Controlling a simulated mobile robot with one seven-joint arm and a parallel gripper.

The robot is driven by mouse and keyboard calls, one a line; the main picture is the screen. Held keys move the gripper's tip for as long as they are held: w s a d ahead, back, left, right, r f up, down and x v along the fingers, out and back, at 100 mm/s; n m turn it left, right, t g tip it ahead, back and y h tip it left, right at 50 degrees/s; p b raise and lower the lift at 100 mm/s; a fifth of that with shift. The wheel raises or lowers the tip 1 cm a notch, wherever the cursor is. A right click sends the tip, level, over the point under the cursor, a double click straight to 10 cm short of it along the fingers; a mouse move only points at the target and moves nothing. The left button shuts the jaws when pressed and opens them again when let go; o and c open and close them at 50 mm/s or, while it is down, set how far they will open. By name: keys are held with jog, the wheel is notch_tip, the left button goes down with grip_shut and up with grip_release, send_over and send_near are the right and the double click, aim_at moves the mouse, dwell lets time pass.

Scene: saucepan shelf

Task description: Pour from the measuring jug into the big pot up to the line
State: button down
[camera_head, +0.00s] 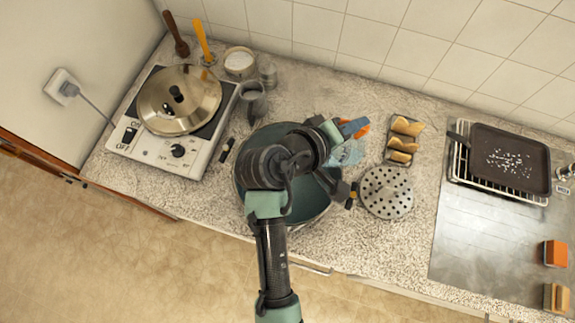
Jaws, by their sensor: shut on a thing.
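The big pot (240,186) is wide and teal inside, and stands on the counter in the middle. My arm crosses above it and hides much of its inside, so neither a line nor a liquid level can be made out. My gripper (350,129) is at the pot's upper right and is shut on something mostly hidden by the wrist. A pale blue, see-through piece (349,153) shows just below the gripper, at or beyond the pot's right rim. It may be the measuring jug, but its shape and tilt are unclear.
A hot plate (145,147) carries a lidded saucepan (180,97) at left. A grey vessel (253,103), a glass (268,73) and a white-filled bowl (239,62) stand behind. Right are a perforated disc (386,192), a tray of yellow pieces (403,140) and a dark pan (506,158).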

aim_at(368, 129)
jog(key=d+y+p, duration=0.1)
jog(key=d+g+y+p, duration=0.1)
jog(key=p, duration=0.1)
jog(key=shift+w+f+m, duration=0.15)
jog(key=shift+f+m, duration=0.2)
jog(key=shift+m, duration=0.05)
jog(key=shift+w+d+f+y, duration=0.1)
jog(key=shift+d+f+y, duration=0.05)
jog(key=shift+f+y, duration=0.25)
jog(key=shift+f, duration=0.2)
jog(key=shift+w+d+g+y+p, duration=0.25)
jog(key=shift+d+y+p, duration=0.35)
jog(key=shift+p, duration=0.6)
jog(key=d+f+m+g+y, duration=0.1)
jog(key=d+f+y, duration=0.3)
jog(key=y, duration=0.2)
jog(key=shift+w+d+f+m+g, duration=0.35)
jog(key=shift+w+m, duration=0.05)
jog(key=shift+w, duration=0.05)
jog(key=shift+s, duration=0.1)
